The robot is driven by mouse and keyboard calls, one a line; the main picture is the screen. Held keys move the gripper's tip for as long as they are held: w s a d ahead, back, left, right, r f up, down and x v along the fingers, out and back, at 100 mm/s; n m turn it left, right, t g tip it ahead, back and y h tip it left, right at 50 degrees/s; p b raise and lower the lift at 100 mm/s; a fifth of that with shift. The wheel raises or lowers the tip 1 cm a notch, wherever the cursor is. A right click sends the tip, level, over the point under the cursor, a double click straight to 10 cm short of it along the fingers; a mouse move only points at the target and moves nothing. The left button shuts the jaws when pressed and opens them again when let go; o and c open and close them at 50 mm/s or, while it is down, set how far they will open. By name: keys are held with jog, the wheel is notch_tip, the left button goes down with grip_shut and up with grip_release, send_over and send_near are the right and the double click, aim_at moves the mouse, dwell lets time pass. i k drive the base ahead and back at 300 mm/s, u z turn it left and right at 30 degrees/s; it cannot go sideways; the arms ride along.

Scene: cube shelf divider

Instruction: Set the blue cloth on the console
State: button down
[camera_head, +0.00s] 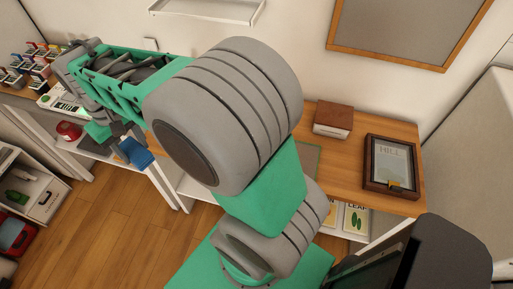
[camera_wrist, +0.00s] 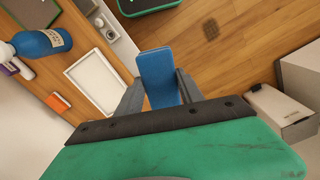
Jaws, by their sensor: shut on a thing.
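The blue cloth (camera_head: 137,154) is a small folded-looking piece at the end of my arm, left of centre in the head view. In the wrist view the cloth (camera_wrist: 159,76) sits between the two grey fingers of my gripper (camera_wrist: 160,92), which is shut on it. The cloth appears against the wood floor, beside the furniture edge. A long wood-topped unit along the wall, seemingly the console (camera_head: 345,168), shows its right part in the head view; my arm hides its middle. A wooden top (camera_wrist: 58,118) also shows left of the cloth in the wrist view.
The right part of the wooden top holds a brown box (camera_head: 333,120) and a dark picture frame (camera_head: 390,165). In the wrist view a white tray (camera_wrist: 97,84) and a blue bottle (camera_wrist: 40,43) stand at left, and pale boxes (camera_wrist: 300,82) at right. A red object (camera_head: 69,130) stands at far left.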

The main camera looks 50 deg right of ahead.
aim_at(338, 168)
jog(key=z, duration=0.1)
jog(key=i, duration=0.1)
jog(key=u, duration=0.7)
jog(key=k, duration=0.6)
jog(key=z, duration=0.35)
